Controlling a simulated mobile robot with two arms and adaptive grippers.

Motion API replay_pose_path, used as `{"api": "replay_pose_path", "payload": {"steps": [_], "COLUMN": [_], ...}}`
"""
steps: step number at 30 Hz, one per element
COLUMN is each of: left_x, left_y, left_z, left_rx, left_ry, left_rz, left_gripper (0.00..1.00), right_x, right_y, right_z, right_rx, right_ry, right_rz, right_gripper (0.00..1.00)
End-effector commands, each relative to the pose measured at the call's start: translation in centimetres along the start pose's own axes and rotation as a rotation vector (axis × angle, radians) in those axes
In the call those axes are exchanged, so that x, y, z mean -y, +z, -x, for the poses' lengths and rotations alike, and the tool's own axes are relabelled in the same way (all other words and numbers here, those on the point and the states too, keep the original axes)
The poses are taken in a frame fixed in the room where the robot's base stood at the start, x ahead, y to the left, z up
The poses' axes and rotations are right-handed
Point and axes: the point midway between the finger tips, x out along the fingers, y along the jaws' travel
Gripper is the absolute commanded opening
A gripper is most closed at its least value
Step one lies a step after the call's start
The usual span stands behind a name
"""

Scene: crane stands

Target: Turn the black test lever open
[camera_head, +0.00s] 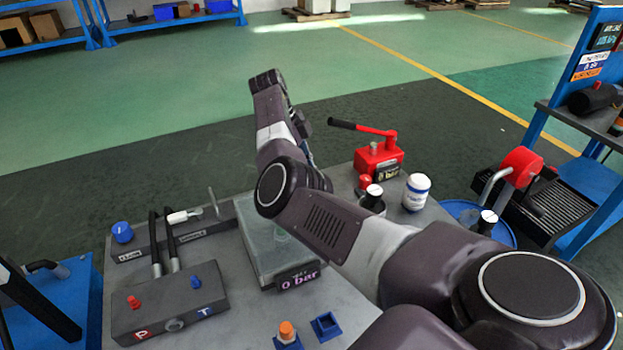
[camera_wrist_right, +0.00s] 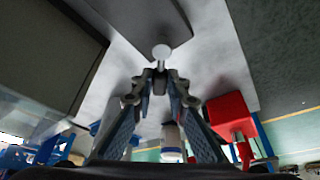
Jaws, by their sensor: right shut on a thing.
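My right gripper (camera_wrist_right: 160,76) shows in the wrist view with its two fingers drawn together at the tips on a small dark piece, which appears to be the black test lever (camera_wrist_right: 160,87). A round white disc (camera_wrist_right: 162,52) shows just beyond the fingertips. In the head view my right arm reaches in from the right across the grey bench and hides most of its gripper and what it holds, so the lever's angle cannot be told. The gauge display (camera_head: 298,279) reads 0 bar. My left gripper is out of view.
A red hand pump (camera_head: 378,158) with a black-gripped handle stands at the bench's back right, near a white bottle (camera_head: 416,192). A grey block with P and T ports (camera_head: 170,305) and hoses sits front left. A blue shelf unit (camera_head: 580,190) stands right.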

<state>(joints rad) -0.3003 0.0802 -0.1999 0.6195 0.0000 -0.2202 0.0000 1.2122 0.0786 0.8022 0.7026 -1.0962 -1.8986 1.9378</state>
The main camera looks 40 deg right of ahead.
Motion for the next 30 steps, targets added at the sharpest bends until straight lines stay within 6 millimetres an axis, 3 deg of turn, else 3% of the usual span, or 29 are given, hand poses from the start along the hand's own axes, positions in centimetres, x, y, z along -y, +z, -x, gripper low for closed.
{"api": "replay_pose_path", "payload": {"steps": [21,22,24,27,30], "left_x": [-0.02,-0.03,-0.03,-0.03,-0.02], "left_y": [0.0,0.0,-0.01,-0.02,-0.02], "left_z": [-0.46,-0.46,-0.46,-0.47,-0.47], "left_rx": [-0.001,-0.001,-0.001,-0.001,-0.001], "left_ry": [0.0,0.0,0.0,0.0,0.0], "left_rz": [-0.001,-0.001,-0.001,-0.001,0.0], "left_gripper": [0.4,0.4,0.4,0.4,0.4], "right_x": [-0.14,-0.14,-0.15,-0.17,-0.2], "right_y": [-0.06,-0.05,-0.05,-0.03,-0.01], "right_z": [0.16,0.17,0.15,0.11,0.08], "right_rx": [0.001,0.001,0.001,0.001,0.001], "right_ry": [0.028,0.028,0.028,0.029,0.03], "right_rz": [-0.079,-0.079,-0.078,-0.078,-0.077], "right_gripper": [0.0,0.16,0.24,0.32,0.32]}}
